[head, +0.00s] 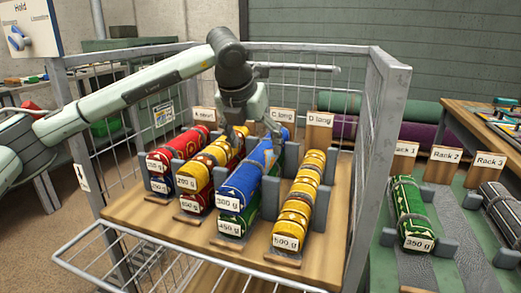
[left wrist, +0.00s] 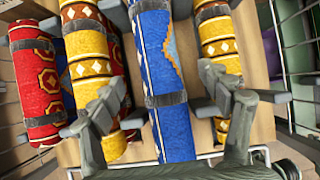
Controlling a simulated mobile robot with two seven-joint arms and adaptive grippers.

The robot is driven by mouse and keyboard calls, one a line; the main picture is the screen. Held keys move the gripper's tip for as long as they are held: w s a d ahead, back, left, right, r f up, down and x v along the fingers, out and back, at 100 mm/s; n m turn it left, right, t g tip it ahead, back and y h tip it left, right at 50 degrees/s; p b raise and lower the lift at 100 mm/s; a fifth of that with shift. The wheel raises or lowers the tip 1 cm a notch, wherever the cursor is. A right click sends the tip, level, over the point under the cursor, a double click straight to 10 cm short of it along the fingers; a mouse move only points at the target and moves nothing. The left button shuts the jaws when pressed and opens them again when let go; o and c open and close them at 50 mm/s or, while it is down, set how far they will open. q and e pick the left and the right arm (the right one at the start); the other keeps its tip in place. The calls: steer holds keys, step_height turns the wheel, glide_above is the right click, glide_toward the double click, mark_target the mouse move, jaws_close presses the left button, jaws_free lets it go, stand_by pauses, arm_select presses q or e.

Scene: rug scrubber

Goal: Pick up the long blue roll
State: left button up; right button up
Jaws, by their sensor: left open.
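The long blue roll (head: 252,178) lies lengthwise in the wire cage cart, on top of a green roll (head: 233,221). Its near end bears a weight label. My left gripper (head: 259,136) is over the far part of the blue roll, jaws open. In the left wrist view the blue roll (left wrist: 167,100) with dark straps runs between the two spread fingers (left wrist: 160,92). Whether the fingers touch it or reach down beside it is unclear. My right gripper is not in view.
Yellow rolls (head: 302,195) (head: 214,160) lie close on both sides, with red rolls (head: 180,150) farther left. Grey holders stand between them. The cage's right post (head: 388,110) and wire walls bound the cart. A green roll (head: 410,205) lies on the rack table at right.

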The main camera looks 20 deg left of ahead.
mark_target(258, 152)
arm_select(q)
steer(key=shift+w, duration=0.3)
steer(key=shift+w+f, duration=0.15)
steer(key=shift+f, duration=0.1)
steer(key=shift+x, duration=0.85)
steer(key=p+x, duration=0.1)
steer(key=x, duration=0.4)
steer(key=shift+w, duration=0.1)
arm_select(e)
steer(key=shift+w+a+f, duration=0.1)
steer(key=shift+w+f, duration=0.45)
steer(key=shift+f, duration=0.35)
arm_select(q)
steer(key=shift+c, duration=0.3)
steer(key=shift+a, duration=0.1)
steer(key=c, duration=1.4)
